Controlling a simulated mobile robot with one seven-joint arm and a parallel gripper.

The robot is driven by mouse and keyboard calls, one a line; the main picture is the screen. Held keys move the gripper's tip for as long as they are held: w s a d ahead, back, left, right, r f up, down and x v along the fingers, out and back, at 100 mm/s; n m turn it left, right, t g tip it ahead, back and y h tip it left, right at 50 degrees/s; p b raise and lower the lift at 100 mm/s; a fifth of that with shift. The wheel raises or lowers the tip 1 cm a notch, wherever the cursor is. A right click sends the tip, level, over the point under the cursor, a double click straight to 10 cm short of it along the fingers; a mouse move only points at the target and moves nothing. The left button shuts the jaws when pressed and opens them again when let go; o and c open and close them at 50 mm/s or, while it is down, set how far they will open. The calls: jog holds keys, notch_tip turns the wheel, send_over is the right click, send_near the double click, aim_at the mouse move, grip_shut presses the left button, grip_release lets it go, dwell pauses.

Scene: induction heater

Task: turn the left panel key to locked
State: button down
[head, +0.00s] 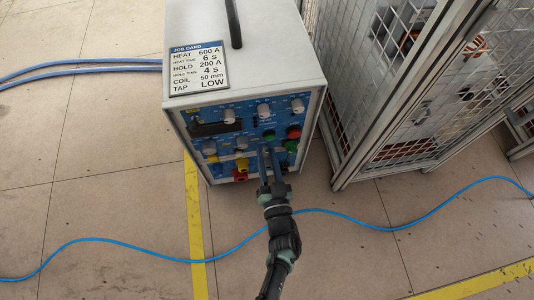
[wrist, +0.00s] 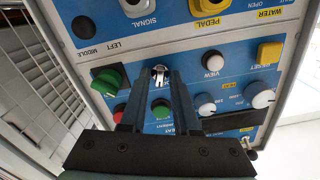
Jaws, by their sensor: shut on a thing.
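The heater's blue front panel (head: 222,152) faces my arm in the head view. My gripper (head: 266,152) reaches down to the panel's right half, and its fingers hide what is between them in that view. In the wrist view, my gripper (wrist: 157,78) has its two dark fingers on either side of a small silver key (wrist: 158,74) in the panel, shut on it. The key's exact angle and its position marks are too small to read.
In the wrist view, a green knob (wrist: 110,79) is close left of the fingers, with a red button (wrist: 119,113) below it. A mesh cage (head: 400,100) stands right of the heater; a blue hose (head: 345,216) crosses the floor.

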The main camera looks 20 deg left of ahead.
jog(key=shift+m+p, duration=0.3)
jog(key=shift+m, duration=0.9)
jog(key=c, duration=0.6)
grip_release()
jog(key=shift+c, duration=0.2)
jog(key=p+v, duration=0.4)
jog(key=v, duration=0.9)
